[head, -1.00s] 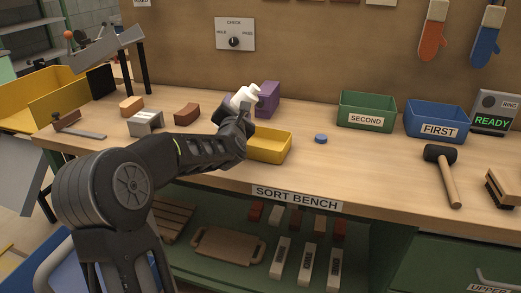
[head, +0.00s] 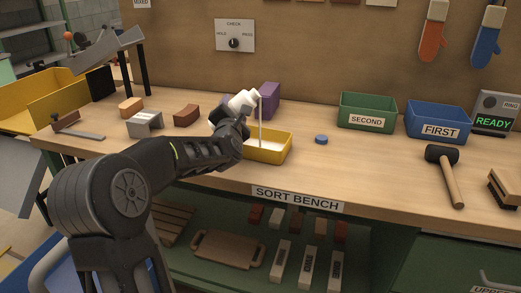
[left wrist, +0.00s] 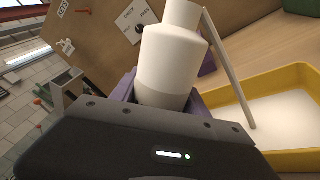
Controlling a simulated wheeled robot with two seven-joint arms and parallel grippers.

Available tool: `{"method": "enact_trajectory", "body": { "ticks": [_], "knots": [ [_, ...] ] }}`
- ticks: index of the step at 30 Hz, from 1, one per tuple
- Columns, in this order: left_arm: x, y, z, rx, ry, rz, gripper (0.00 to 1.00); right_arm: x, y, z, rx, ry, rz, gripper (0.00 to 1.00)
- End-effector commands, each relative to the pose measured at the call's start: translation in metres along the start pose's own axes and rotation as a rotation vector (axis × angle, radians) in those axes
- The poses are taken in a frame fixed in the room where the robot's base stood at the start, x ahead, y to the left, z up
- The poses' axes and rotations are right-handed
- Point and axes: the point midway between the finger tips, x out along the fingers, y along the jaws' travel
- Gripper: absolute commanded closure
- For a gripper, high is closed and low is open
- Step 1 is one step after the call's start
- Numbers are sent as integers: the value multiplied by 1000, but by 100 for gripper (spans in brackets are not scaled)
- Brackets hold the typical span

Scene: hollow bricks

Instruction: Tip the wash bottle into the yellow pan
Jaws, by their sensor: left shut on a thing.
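The white wash bottle (head: 241,102) is tilted to the right above the left end of the yellow pan (head: 278,147). My left gripper (head: 236,116) is shut on the bottle, which also shows in the left wrist view (left wrist: 172,62). A thin pale stream (head: 261,122) runs from the bottle's mouth down into the pan. White liquid lies in the pan, clearest in the left wrist view (left wrist: 285,115). The gripper's fingertips are partly hidden behind the arm and bottle. My right gripper is not in view.
A purple block (head: 269,98) stands behind the pan and a blue cap (head: 321,139) lies to its right. Green (head: 367,112) and blue (head: 437,122) bins stand further right, with a mallet (head: 445,172) in front. The bench between pan and mallet is mostly clear.

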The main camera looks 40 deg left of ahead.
Motion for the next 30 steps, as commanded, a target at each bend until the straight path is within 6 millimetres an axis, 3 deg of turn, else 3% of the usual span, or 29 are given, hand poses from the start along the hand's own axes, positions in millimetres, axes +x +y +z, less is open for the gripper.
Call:
{"method": "enact_trajectory", "body": {
  "ticks": [30],
  "knots": [
    [0, 1, -2, 48, -1, 3, 100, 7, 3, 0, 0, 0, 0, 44]
  ]
}}
